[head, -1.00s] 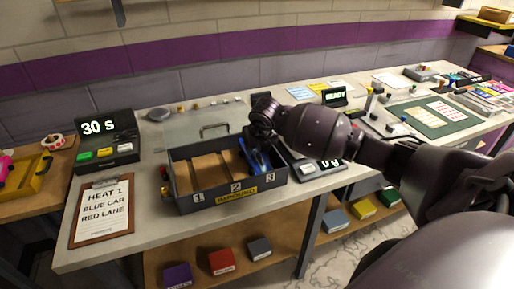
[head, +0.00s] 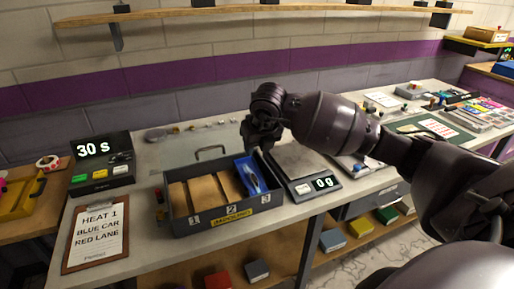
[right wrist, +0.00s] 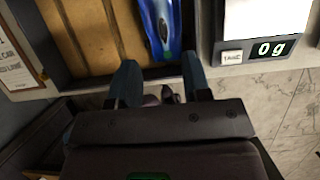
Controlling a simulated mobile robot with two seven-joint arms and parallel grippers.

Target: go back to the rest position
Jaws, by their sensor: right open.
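My right gripper (head: 262,142) is raised above the back right of the dark impound box (head: 180,228), apart from it. In the right wrist view its two blue fingers (right wrist: 160,85) are spread with nothing between them. A blue car (head: 250,175) lies in the box's right compartment, marked 3; it also shows in the right wrist view (right wrist: 164,25). My left gripper is not in view.
A scale (head: 308,178) reading 0 g stands right of the box. A timer (head: 100,165) reading 30 s and a clipboard (head: 97,235) are at the left. A wall shelf (head: 250,12) runs above. Coloured blocks sit on the lower shelf.

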